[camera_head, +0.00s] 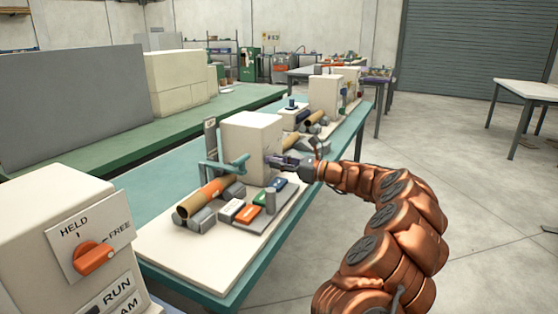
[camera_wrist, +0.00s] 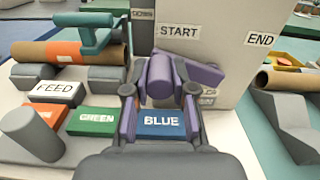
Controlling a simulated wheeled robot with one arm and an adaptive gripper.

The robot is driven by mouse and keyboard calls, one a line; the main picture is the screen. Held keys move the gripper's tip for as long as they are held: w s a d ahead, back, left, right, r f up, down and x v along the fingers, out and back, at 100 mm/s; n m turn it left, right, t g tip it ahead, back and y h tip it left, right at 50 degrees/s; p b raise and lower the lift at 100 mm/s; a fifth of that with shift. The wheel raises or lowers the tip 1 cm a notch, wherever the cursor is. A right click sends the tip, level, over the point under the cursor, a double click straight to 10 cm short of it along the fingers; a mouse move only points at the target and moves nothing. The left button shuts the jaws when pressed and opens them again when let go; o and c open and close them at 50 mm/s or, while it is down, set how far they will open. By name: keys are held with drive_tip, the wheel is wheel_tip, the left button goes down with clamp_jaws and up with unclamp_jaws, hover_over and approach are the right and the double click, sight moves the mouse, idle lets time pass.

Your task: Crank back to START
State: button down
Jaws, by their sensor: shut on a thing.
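The winder is a cream box (camera_head: 252,135) on a pale base board. In the wrist view its face carries a START label (camera_wrist: 179,32) and an END label (camera_wrist: 260,39). A purple crank (camera_wrist: 200,74) is on that face, its round grip (camera_wrist: 160,76) at the left, just below START and well away from END. My gripper (camera_wrist: 160,100) is shut on the crank's grip, with a finger on each side. In the head view my gripper (camera_head: 288,161) is at the box's right face; the crank is mostly hidden there.
A teal handle (camera_head: 228,166) and a cardboard tube (camera_head: 203,197) are left of the box. FEED (camera_wrist: 56,90), GREEN (camera_wrist: 97,120) and BLUE (camera_wrist: 160,122) blocks lie in front. An orange HELD/FREE knob (camera_head: 95,257) is at near left. Open floor lies right of the bench.

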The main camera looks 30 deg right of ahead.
drive_tip(key=shift+r+p, duration=0.25)
drive_tip(key=shift+p, duration=0.5)
drive_tip(key=shift+f, duration=0.1)
drive_tip(key=c, duration=1)
unclamp_jaws()
drive_tip(key=shift+o, duration=0.2)
drive_tip(key=v, duration=1.2)
